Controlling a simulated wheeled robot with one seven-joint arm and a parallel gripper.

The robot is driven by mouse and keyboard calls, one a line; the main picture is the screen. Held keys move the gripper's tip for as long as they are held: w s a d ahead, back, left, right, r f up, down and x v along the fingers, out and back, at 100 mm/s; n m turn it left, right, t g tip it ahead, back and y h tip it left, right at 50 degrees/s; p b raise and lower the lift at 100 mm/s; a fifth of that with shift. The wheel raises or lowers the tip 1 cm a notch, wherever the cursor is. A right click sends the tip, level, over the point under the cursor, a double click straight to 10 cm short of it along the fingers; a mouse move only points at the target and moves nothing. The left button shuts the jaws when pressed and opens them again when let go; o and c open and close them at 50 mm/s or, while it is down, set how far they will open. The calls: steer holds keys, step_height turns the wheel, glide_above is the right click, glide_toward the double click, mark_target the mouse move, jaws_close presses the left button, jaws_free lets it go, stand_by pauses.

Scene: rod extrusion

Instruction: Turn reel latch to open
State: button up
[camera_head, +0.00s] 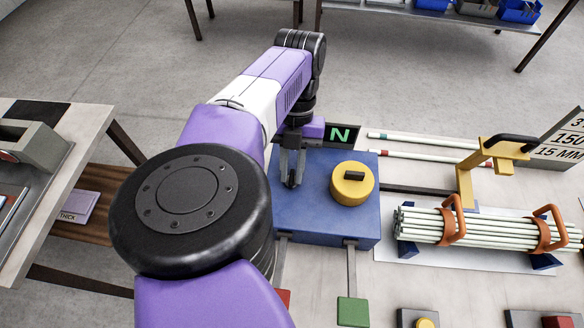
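A round yellow knob (351,186) with a short black bar on top sits on a blue box (325,225). The bar lies roughly left to right in the picture. It looks like the reel latch, but nothing labels it so. My gripper (291,183) points down over the left part of the blue box, to the left of the yellow knob and apart from it. Its fingers are small and dark here, and I cannot tell whether they are open or shut. No object shows between them. My arm hides part of the box's left side.
A dark sign with a green N (342,135) stands behind the box. To the right, a bundle of pale rods (480,228) lies under orange handles, with a yellow bracket (466,185) behind it. A green block (353,311) is in front. A side table (85,125) stands left.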

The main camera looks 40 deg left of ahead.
steer(key=shift+o, duration=0.6)
steer(key=v, duration=0.7)
steer(key=shift+w+r, duration=0.15)
steer(key=shift+r, duration=0.2)
steer(key=shift+a+p, duration=0.15)
steer(key=shift+p, duration=0.15)
